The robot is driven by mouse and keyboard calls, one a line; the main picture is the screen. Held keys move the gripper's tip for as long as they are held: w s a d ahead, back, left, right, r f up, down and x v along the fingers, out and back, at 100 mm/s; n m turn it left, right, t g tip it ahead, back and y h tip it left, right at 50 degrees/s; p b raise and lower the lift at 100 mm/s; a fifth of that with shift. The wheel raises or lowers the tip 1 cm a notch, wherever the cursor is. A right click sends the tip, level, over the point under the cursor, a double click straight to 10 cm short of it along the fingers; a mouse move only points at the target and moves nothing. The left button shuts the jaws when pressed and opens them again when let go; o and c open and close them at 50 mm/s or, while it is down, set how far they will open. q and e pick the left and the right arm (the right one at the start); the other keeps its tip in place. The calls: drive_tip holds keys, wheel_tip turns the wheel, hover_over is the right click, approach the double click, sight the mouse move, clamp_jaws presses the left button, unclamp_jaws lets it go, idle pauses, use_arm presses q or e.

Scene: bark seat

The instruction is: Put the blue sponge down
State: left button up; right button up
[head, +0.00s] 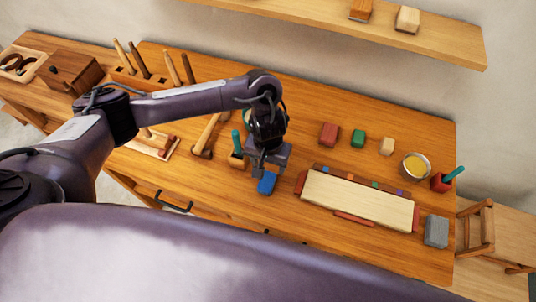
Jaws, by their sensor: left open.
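The blue sponge (267,184) appears to lie on the wooden workbench (300,235), near its front edge and left of the long pale board. My left gripper (268,173) reaches down over the bench and is open, with its fingers right at the far end of the sponge. Part of the sponge is hidden by the fingers, and I cannot tell whether they touch it. My right gripper is not in view.
A long pale board (357,200) with red ends lies right of the sponge. A teal-handled tool (236,146) and a mallet (206,134) are close on the left. Red (328,134) and green (358,138) blocks, a yellow-filled bowl (415,166) and a grey block (436,231) stand farther right.

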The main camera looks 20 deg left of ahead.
use_arm(q)
wheel_tip(320, 180, up, 3)
drive_tip(key=shift+f+b, duration=0.2)
drive_tip(key=shift+b, duration=0.1)
drive_tip(key=shift+s, duration=0.1)
idle(0.5)
